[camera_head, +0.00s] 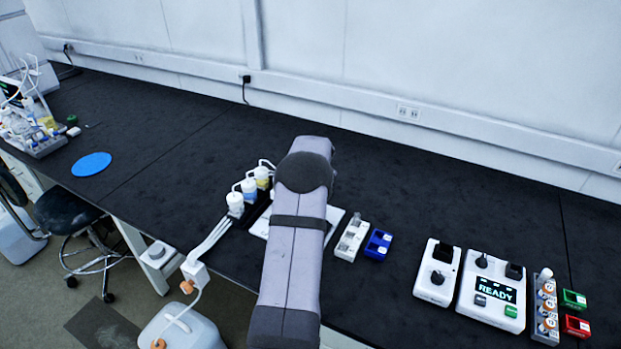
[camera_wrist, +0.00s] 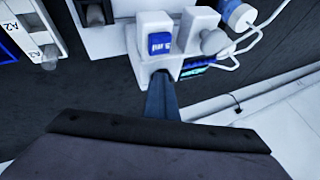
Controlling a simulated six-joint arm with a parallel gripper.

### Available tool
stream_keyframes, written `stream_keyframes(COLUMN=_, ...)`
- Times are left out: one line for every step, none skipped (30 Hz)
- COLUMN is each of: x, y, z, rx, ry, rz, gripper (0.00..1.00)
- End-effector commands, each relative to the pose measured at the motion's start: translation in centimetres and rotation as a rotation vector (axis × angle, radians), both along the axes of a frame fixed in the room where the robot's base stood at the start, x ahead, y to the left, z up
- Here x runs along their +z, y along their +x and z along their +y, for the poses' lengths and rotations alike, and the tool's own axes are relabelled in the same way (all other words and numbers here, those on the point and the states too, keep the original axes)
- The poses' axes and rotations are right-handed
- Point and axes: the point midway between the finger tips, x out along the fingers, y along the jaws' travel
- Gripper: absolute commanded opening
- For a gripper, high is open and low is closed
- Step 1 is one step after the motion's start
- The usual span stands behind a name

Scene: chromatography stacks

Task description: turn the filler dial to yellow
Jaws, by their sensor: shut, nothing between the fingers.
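The filler (camera_wrist: 140,68) is a white unit in the wrist view, with a small lit display on its side. It carries a white block with a blue face (camera_wrist: 160,43). A grey rounded knob (camera_wrist: 213,42) beside a second white block looks like the dial, but I cannot read its colour setting. My gripper (camera_wrist: 161,78) is shut and empty, its narrow fingers at the filler's near edge, left of the knob; I cannot tell whether they touch the filler. In the head view my arm hides the gripper and most of the filler area.
White-capped bottles (camera_head: 235,203) with tubes stand left of my arm. A white rack (camera_head: 352,238) and blue block (camera_head: 377,244) stand close on the right. Farther right are a knobbed white unit (camera_head: 437,275) and a READY unit (camera_head: 492,290). The bench behind is clear.

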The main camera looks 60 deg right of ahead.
Motion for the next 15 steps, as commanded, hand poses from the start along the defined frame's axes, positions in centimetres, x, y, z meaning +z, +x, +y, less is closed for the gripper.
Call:
stream_keyframes(x=1.19, y=1.15, z=-0.71, rx=0.002, ry=-0.036, rz=-0.017, gripper=0.00)
stream_keyframes(x=1.20, y=1.14, z=-0.74, rx=0.002, ry=-0.036, rz=-0.017, gripper=0.00)
stream_keyframes(x=1.20, y=1.14, z=-0.75, rx=0.002, ry=-0.036, rz=-0.017, gripper=0.00)
stream_keyframes(x=1.20, y=1.14, z=-0.75, rx=0.002, ry=-0.035, rz=-0.017, gripper=0.00)
stream_keyframes(x=1.20, y=1.13, z=-0.74, rx=0.002, ry=-0.035, rz=-0.017, gripper=0.00)
stream_keyframes(x=1.18, y=1.11, z=-0.73, rx=0.002, ry=-0.035, rz=-0.017, gripper=0.00)
stream_keyframes(x=1.17, y=1.09, z=-0.70, rx=0.002, ry=-0.035, rz=-0.017, gripper=0.00)
stream_keyframes(x=1.15, y=1.05, z=-0.67, rx=0.002, ry=-0.035, rz=-0.017, gripper=0.00)
stream_keyframes(x=1.11, y=0.99, z=-0.59, rx=0.002, ry=-0.035, rz=-0.017, gripper=0.00)
stream_keyframes(x=1.08, y=0.91, z=-0.53, rx=0.001, ry=-0.034, rz=-0.018, gripper=0.00)
stream_keyframes(x=1.10, y=0.83, z=-0.46, rx=0.001, ry=-0.034, rz=-0.018, gripper=0.00)
stream_keyframes(x=1.12, y=0.69, z=-0.34, rx=0.002, ry=-0.035, rz=-0.019, gripper=0.00)
stream_keyframes(x=1.10, y=0.56, z=-0.20, rx=0.002, ry=-0.035, rz=-0.019, gripper=0.00)
stream_keyframes(x=1.04, y=0.41, z=-0.05, rx=0.001, ry=-0.034, rz=-0.018, gripper=0.00)
stream_keyframes(x=1.08, y=0.18, z=0.15, rx=0.001, ry=-0.034, rz=-0.018, gripper=0.00)
